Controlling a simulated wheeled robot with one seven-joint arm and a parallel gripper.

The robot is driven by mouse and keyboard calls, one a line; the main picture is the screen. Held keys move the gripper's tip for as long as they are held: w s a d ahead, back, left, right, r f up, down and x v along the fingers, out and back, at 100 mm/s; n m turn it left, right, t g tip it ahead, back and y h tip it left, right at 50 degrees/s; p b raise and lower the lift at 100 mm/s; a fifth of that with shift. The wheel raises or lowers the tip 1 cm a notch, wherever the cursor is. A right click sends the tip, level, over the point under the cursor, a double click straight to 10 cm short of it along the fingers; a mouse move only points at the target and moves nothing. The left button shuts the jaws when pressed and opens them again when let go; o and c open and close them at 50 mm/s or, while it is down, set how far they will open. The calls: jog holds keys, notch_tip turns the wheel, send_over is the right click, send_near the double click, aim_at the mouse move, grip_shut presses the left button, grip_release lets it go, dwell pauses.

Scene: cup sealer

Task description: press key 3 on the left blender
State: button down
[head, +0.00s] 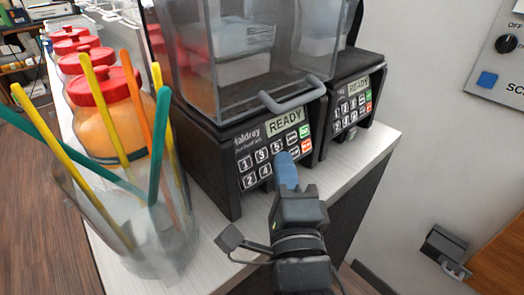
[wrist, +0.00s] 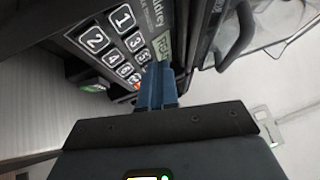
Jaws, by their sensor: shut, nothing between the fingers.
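The left blender (head: 185,125) has a dark base with a keypad and a lit display reading READY (head: 285,122). Key 3 (head: 261,155) is in the upper row, between keys 1 and 5, and is uncovered; in the wrist view it lies left of the fingers (wrist: 134,41). My gripper (head: 285,160) is shut and empty, its blue fingertips in front of the keypad, right of key 3 and just below key 5. In the wrist view the fingertips (wrist: 160,68) cover some keys beyond key 5. I cannot tell whether they touch the panel.
A second blender (head: 350,105), also reading READY, stands close on the right. A clear cup of colored straws (head: 165,235) stands at the front left. Red-lidded jars (head: 108,115) line the left. The white counter (head: 355,165) ends just right of the blenders.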

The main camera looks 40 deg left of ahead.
jog(key=shift+a+f, duration=0.2)
jog(key=shift+a, duration=0.6)
jog(key=shift+a, duration=0.1)
dwell(1.4)
jog(key=shift+a+f, duration=0.1)
jog(key=shift+a, duration=0.2)
jog(key=shift+w+a+f+b, duration=0.15)
jog(key=shift+a+b, duration=0.2)
jog(key=shift+b, duration=0.2)
dwell(0.7)
dwell(0.3)
jog(key=shift+d+r+p, duration=0.25)
jog(key=shift+d+p, duration=0.4)
jog(key=shift+d, duration=0.1)
